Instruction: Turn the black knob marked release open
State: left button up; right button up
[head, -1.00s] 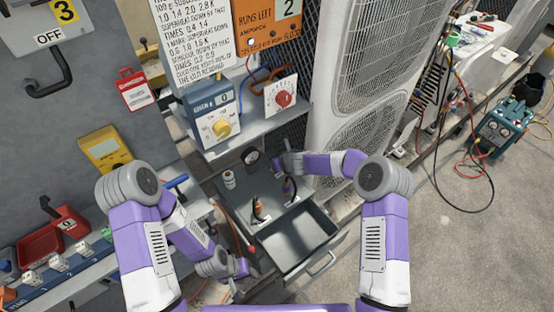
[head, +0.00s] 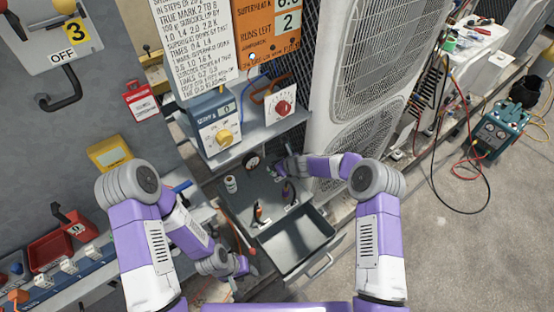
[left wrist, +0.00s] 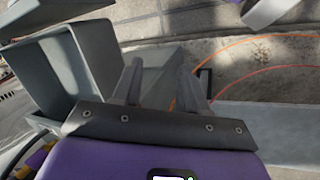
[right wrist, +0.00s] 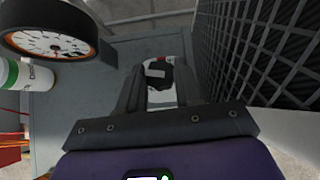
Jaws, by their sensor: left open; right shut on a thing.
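In the right wrist view a black knob (right wrist: 160,74) with pale and red markings around it sits between the fingertips of my right gripper (right wrist: 160,88), which is shut on it. No release wording can be read. In the head view my right gripper (head: 284,166) is at the back of the grey bench, beside the condenser, and hides the knob. My left gripper (head: 240,267) is open and empty, low beside the open drawer. In the left wrist view its two fingers (left wrist: 160,80) stand apart with nothing between them.
A round gauge (head: 251,161) and a white-green can (head: 231,184) stand left of my right gripper. An open grey drawer (head: 322,227) juts out in front. A mesh panel (right wrist: 275,50) rises close to the right gripper. A yellow-knob box (head: 214,125) is above.

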jog(key=shift+r+n+y+p, duration=0.3)
jog(key=shift+n+p, duration=0.1)
jog(key=shift+p, duration=0.45)
jog(key=shift+w+d+f+g+p, duration=0.1)
jog(key=shift+f+g+p, duration=0.15)
jog(key=shift+g+p, duration=0.05)
jog(key=o, duration=1)
jog(key=shift+o, duration=0.2)
jog(key=v, duration=0.7)
jog(key=shift+d+r+p, duration=0.15)
jog(key=shift+d+p, duration=0.05)
jog(key=shift+p, duration=0.15)
